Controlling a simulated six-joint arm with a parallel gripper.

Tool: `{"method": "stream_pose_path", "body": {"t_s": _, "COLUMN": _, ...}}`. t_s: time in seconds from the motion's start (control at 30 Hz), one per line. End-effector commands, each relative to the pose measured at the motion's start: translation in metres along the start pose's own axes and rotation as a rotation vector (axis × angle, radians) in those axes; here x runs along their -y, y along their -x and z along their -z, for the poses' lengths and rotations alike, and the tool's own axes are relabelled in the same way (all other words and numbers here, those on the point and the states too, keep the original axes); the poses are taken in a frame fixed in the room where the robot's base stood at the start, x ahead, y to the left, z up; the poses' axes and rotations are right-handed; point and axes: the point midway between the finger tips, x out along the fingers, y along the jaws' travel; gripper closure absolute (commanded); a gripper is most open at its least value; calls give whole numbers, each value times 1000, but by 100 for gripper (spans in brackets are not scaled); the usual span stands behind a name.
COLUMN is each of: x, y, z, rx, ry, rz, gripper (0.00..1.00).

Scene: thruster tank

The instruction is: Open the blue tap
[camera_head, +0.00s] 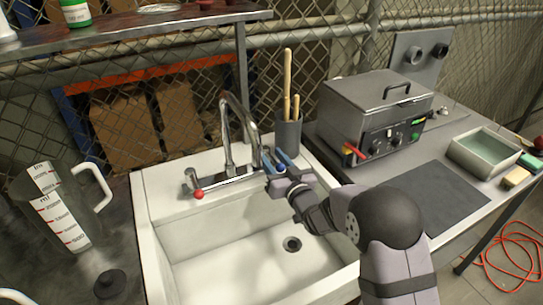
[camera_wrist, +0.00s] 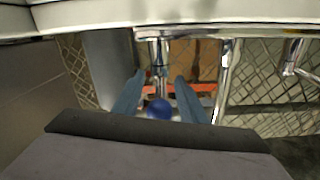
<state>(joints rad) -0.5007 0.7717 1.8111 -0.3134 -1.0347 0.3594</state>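The chrome faucet (camera_head: 232,135) stands at the back of the white sink, its spout arching up. The red tap knob (camera_head: 198,194) is at its left end. My gripper (camera_head: 272,158) is at the faucet's right end, its two blue fingers apart. In the wrist view, the round blue tap knob (camera_wrist: 159,109) shows between the fingers of my gripper (camera_wrist: 158,76), with a gap on each side. I see no contact, and cannot tell how deep the knob sits between them.
A grey cup (camera_head: 287,134) with wooden sticks stands close behind my gripper. A metal heated bath (camera_head: 372,110) is to the right. A measuring jug (camera_head: 65,205) stands at the left. The sink basin (camera_head: 235,265) is empty, with free room above it.

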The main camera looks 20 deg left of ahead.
Motion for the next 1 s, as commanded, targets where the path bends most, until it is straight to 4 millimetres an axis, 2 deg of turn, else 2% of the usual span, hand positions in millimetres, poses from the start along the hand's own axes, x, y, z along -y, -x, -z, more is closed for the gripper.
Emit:
{"method": "stream_pose_path", "body": {"t_s": 0.3, "x": 0, "y": -2, "z": 0, "rx": 1, "ry": -1, "rz": 0, "gripper": 62}}
{"method": "stream_pose_path", "body": {"t_s": 0.37, "x": 0, "y": -2, "z": 0, "rx": 1, "ry": -1, "rz": 0, "gripper": 73}}
{"method": "stream_pose_path", "body": {"t_s": 0.47, "x": 0, "y": -2, "z": 0, "rx": 1, "ry": 0, "rz": 0, "gripper": 97}}
{"method": "stream_pose_path", "body": {"t_s": 0.5, "x": 0, "y": -2, "z": 0, "rx": 1, "ry": 0, "rz": 0, "gripper": 100}}
{"method": "stream_pose_path", "body": {"t_s": 1.0, "x": -5, "y": -2, "z": 0, "rx": 15, "ry": 0, "rz": 83, "gripper": 100}}
